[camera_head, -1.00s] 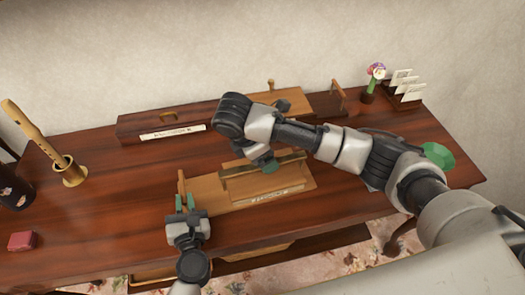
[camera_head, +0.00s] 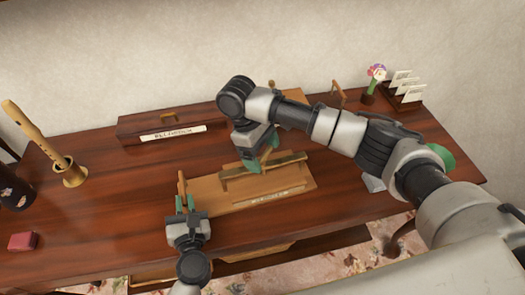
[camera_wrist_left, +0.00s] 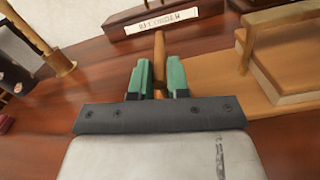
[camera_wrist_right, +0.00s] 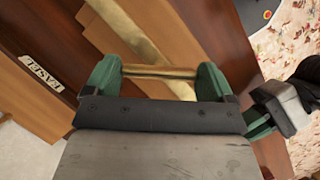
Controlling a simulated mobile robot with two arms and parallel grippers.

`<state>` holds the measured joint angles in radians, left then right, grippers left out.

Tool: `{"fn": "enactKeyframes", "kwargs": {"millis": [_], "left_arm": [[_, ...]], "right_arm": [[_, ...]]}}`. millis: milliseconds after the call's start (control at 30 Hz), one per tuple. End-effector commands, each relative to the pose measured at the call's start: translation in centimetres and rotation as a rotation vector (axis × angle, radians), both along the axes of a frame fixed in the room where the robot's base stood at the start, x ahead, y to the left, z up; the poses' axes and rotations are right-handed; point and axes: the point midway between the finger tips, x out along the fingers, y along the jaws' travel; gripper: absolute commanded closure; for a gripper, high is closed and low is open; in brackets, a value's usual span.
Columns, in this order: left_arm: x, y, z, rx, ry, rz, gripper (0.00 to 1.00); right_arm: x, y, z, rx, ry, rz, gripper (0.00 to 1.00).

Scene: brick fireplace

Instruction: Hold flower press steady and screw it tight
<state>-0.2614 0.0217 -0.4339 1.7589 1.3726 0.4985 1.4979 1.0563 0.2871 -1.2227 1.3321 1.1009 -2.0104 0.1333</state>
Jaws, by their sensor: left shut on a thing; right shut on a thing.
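The flower press is a light wooden board (camera_head: 208,192) with a raised wooden block and crossbar (camera_head: 268,176) on it and a pale label along its front. A wooden upright (camera_head: 181,183) stands at its left end. My left gripper (camera_head: 186,204) is shut on this upright, which shows between its green fingers in the left wrist view (camera_wrist_left: 159,50). My right gripper (camera_head: 259,163) is above the block, seen from the side. In the right wrist view, its fingers are at the two ends of a brass-coloured bar (camera_wrist_right: 160,72). The screw below the bar is hidden.
A dark wooden box (camera_head: 160,128) with a label stands behind the press. A recorder on a stand (camera_head: 70,172), a red block (camera_head: 22,241), a flower (camera_head: 377,75) and a card rack (camera_head: 405,92) are on the table. The table front right is clear.

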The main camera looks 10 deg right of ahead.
Motion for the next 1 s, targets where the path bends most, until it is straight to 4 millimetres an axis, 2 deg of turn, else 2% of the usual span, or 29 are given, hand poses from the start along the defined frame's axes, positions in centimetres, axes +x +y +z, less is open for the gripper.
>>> {"fn": "enactKeyframes", "kwargs": {"millis": [500,700,1000], "left_arm": [[-0.06,-0.01,-0.14,0.005,0.003,-0.002,1.0],[-0.07,-0.02,-0.15,0.005,0.004,-0.001,1.0],[-0.07,-0.02,-0.15,0.005,0.004,-0.001,1.0]], "right_arm": [[0.18,-0.11,0.1,0.003,-0.003,-0.452,0.39],[0.18,-0.13,0.09,0.002,-0.003,-0.564,0.39],[0.2,-0.17,0.1,0.001,-0.004,-0.641,0.39]]}}
